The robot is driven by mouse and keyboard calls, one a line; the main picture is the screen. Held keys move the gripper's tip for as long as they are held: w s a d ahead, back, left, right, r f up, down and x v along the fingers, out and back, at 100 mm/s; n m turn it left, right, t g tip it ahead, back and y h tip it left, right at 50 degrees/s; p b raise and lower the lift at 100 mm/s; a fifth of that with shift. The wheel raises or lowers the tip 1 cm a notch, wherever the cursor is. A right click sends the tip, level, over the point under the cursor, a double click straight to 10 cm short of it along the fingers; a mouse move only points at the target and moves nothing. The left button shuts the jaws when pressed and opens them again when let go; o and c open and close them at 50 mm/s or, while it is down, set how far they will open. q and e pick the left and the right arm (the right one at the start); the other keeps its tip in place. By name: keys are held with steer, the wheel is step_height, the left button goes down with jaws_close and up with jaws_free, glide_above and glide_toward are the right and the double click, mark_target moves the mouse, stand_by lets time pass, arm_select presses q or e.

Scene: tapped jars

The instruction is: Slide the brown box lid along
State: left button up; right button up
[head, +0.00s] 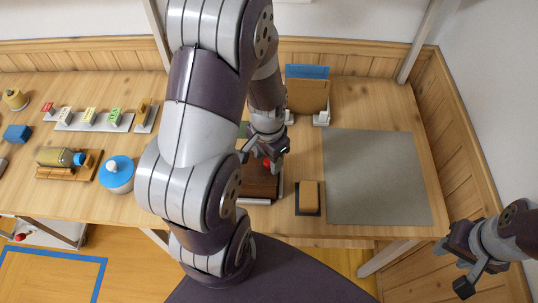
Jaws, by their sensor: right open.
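The brown box (258,188) with its lid sits near the front of the table, left of the grey mat, partly hidden by my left arm. A small red knob (267,163) shows at its back part. My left gripper (262,160) is over the back of the box, with its fingers close to the red knob. Whether they touch or grip it is unclear at this size. My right gripper (462,268) is open and empty, off the table's front right corner.
A grey mat (378,178) lies clear at the right. A small tan block on a dark base (308,197) stands right of the box. A brown and blue upright holder (307,92) is behind. A blue-lidded jar (117,174) and a lying jar (61,157) are left.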

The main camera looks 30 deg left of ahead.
arm_select(q)
step_height(320, 180, up, 13)
steer(key=shift+f+p, duration=0.15)
steer(key=shift+p, duration=0.3)
stand_by(0.6)
